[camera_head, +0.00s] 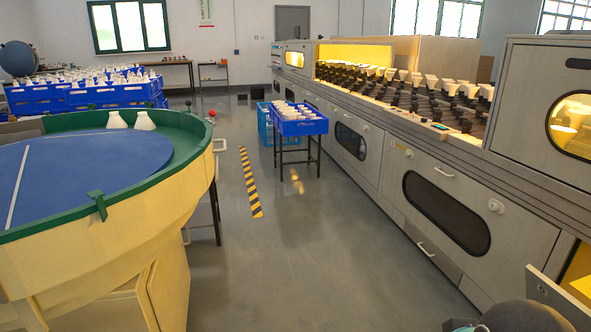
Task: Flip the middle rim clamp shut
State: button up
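A round table with a blue top (85,165) and a raised green rim (190,150) fills the left side. One green clamp-like piece (98,204) sits on the near part of the rim. Its upper end stands a little above the rim and its lower part lies against the outer side. I cannot tell whether it is open or shut, or whether it is the middle clamp. My gripper is not recognisable in view. Dark rounded shapes at the bottom right edge may be part of my arm.
A blue crate on a stand (300,127) is in the aisle. A long grey machine (400,170) lines the right. The grey floor (300,260) between is clear.

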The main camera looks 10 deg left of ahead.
aim_at(151, 105)
jog(key=i, duration=3.55)
jog(key=u, duration=2.7)
